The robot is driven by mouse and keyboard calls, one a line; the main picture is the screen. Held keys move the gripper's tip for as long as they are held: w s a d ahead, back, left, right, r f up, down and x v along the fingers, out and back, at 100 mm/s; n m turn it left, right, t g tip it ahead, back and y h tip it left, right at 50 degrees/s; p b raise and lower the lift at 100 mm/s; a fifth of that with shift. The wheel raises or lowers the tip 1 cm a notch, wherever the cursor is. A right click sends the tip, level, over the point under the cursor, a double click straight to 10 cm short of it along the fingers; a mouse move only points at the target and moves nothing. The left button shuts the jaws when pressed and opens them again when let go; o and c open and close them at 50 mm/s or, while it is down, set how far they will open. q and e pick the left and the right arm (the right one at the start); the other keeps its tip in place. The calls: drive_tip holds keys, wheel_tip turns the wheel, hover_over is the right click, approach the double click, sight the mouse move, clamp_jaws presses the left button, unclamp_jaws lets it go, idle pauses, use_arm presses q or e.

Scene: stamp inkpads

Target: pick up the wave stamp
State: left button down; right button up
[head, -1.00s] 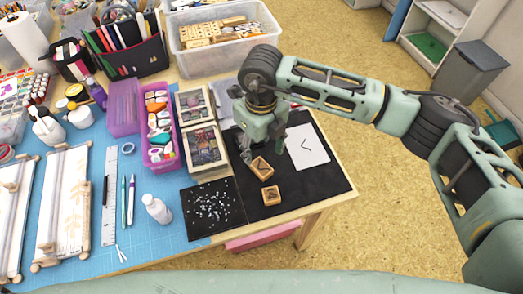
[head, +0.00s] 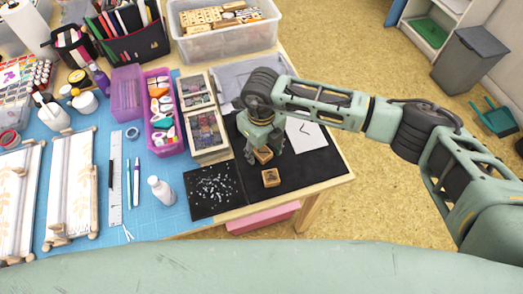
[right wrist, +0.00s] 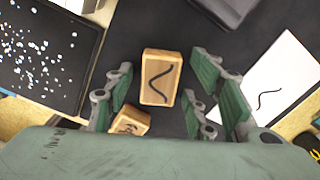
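The wave stamp (right wrist: 160,77) is a small wooden block with a black wavy line on its upward face, lying on a black mat (head: 309,167). In the head view the wave stamp (head: 263,155) is partly hidden below my right gripper (head: 262,146). In the right wrist view my right gripper (right wrist: 164,92) is open, with one finger on each side of the stamp and visible gaps between. A second wooden stamp (head: 270,178) sits nearer to me; in the right wrist view this second stamp (right wrist: 130,122) is partly hidden. My left gripper is not in view.
White paper (head: 303,134) with a wavy mark lies right of the gripper. A black sheet with pale specks (head: 214,190) lies to the left. Boxes of ink pads (head: 208,133) stand behind it. The mat's right part is clear up to the table edge.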

sight(263, 150)
drive_tip(key=c, duration=1)
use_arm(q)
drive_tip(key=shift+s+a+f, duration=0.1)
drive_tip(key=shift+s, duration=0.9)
use_arm(e)
drive_tip(key=shift+c, duration=0.2)
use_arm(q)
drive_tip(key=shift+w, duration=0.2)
use_arm(e)
drive_tip(key=shift+r, duration=0.15)
